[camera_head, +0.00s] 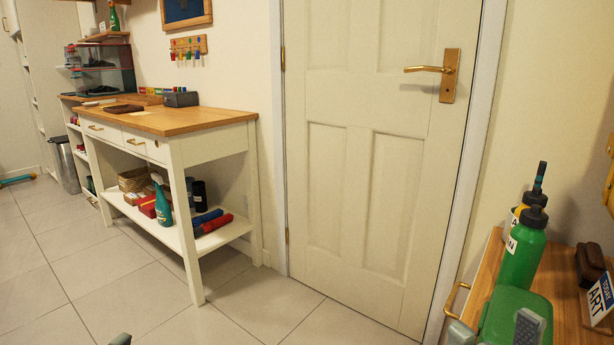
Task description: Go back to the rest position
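The task names no object, so only my grippers count here. My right gripper (494,330) shows at the bottom right edge as two grey fingertips set well apart. One fingertip overlaps a green box (513,302) on the wooden-topped cabinet. I see nothing clearly pinched between them, and the rest of this gripper is below the frame. Of my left gripper (120,339), only a small grey tip shows at the bottom edge, over the tiled floor. Its opening is hidden.
Two bottles, one green (523,248), stand behind the green box, near a small sign (600,298) and a brown object (589,264). A closed door (355,150) is ahead. A white table (165,125) stands left. The tiled floor (90,280) is clear.

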